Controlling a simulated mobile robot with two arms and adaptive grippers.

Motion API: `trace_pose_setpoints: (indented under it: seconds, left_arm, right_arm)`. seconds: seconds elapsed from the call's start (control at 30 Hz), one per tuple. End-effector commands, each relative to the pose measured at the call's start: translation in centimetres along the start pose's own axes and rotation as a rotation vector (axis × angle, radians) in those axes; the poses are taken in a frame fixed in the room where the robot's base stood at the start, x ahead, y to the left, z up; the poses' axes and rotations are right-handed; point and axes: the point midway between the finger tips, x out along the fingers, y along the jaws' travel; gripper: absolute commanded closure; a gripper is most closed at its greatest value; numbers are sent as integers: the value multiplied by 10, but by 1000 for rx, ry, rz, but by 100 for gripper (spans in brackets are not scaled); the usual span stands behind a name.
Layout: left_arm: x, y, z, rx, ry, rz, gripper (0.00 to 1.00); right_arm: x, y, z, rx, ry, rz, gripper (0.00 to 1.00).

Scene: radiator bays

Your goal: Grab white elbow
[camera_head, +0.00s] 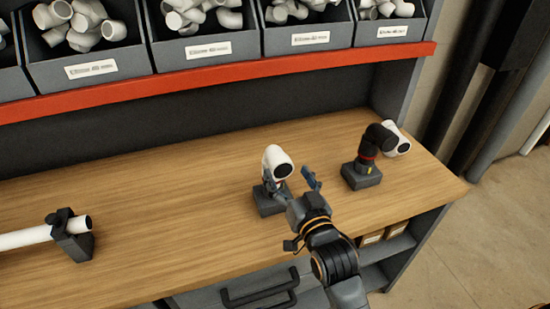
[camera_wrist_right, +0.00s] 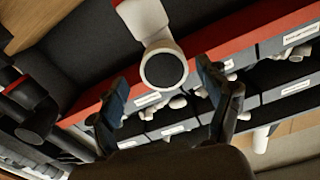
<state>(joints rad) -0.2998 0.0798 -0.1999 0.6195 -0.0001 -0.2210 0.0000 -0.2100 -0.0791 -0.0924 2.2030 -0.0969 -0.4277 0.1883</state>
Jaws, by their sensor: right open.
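A white elbow (camera_head: 277,162) stands upright on a small grey stand (camera_head: 269,203) on the wooden bench, its round open end facing front right. In the right wrist view the elbow (camera_wrist_right: 148,22) is ahead of the gripper, with its dark opening lined up between the fingers. My right gripper (camera_head: 291,183) is open and empty, close in front of the elbow. Its blue-padded fingers (camera_wrist_right: 165,88) are spread to either side in the wrist view, with visible gaps to the elbow. My left gripper is out of view.
A black elbow fitting with a white end (camera_head: 398,146) sits on another stand (camera_head: 361,174) at the right. A white pipe (camera_head: 25,238) rests in a black holder (camera_head: 72,236) at the left. Bins of white fittings (camera_head: 205,50) line the shelf above its red edge (camera_head: 215,73).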

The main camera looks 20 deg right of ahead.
Motion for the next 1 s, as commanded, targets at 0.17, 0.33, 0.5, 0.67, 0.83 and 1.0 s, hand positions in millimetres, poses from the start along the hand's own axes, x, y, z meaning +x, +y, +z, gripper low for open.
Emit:
trace_pose_setpoints:
  seconds: [0.17,0.33,0.5,0.67,0.83,1.0]
  left_arm:
    - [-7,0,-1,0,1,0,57]
    - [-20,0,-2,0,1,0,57]
    - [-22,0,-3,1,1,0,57]
    - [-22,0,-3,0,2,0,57]
    - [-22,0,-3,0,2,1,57]
    - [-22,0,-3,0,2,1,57]
  right_arm:
    - [13,-2,-2,1,0,0,22]
    - [39,-6,-2,1,0,0,22]
    - [55,-5,0,0,1,0,22]
    - [56,-5,1,0,1,0,22]
    - [56,-5,1,0,0,0,42]
    - [55,-5,1,0,0,0,77]
